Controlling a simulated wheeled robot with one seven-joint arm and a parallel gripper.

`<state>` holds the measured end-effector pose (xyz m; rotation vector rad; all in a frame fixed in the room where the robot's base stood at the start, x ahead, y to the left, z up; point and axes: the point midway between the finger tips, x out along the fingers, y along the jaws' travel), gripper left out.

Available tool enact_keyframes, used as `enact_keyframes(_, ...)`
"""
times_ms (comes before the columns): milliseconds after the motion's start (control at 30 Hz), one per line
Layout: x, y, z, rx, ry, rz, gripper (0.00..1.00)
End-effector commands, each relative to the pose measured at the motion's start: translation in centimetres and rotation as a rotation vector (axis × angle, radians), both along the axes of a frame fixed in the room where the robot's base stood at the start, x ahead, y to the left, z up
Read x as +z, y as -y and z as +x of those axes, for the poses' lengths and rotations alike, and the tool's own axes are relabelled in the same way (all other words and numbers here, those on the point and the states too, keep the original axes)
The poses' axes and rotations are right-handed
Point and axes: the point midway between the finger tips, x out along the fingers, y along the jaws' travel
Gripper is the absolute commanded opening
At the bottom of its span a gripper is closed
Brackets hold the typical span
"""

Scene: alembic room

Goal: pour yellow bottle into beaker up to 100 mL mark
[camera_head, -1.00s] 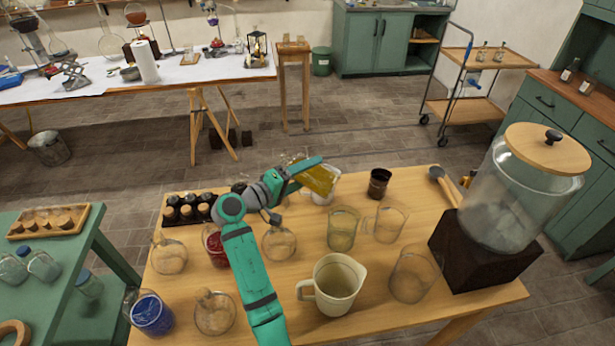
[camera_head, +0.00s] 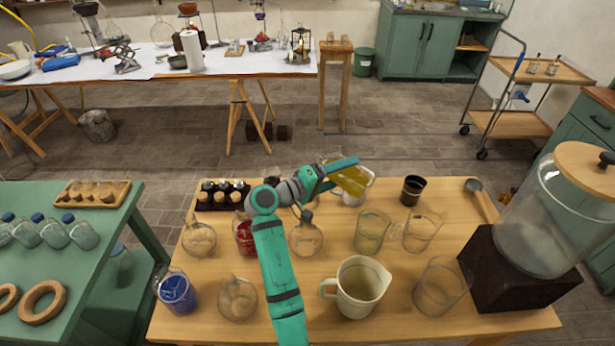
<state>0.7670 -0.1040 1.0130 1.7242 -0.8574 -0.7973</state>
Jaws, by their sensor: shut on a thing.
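My gripper (camera_head: 338,175) is at the far side of the wooden table, shut on a bottle of yellow liquid (camera_head: 352,180). The bottle is tilted well over, its top end toward the left and partly hidden by my gripper. A whitish vessel (camera_head: 352,199) shows just below the bottle, mostly hidden; I cannot tell whether it is the beaker or read any mark. Two clear glass vessels, one with a greenish tint (camera_head: 371,232) and one with a side handle (camera_head: 420,233), stand to the right and nearer. I cannot see any liquid stream.
A cream jug (camera_head: 358,288), an empty glass vessel (camera_head: 440,285) and a large dispenser on a dark block (camera_head: 515,268) stand at front right. Round flasks (camera_head: 306,236), a red one (camera_head: 245,236) and a blue one (camera_head: 175,290) flank my arm. A dark cup (camera_head: 412,190) stands behind.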

Motion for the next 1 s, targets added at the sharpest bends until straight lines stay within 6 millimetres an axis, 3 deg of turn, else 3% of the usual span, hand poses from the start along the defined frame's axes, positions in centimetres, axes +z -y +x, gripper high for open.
enact_keyframes(1000,0.52,0.51,-0.17,-0.007,-0.015,-0.025,0.16)
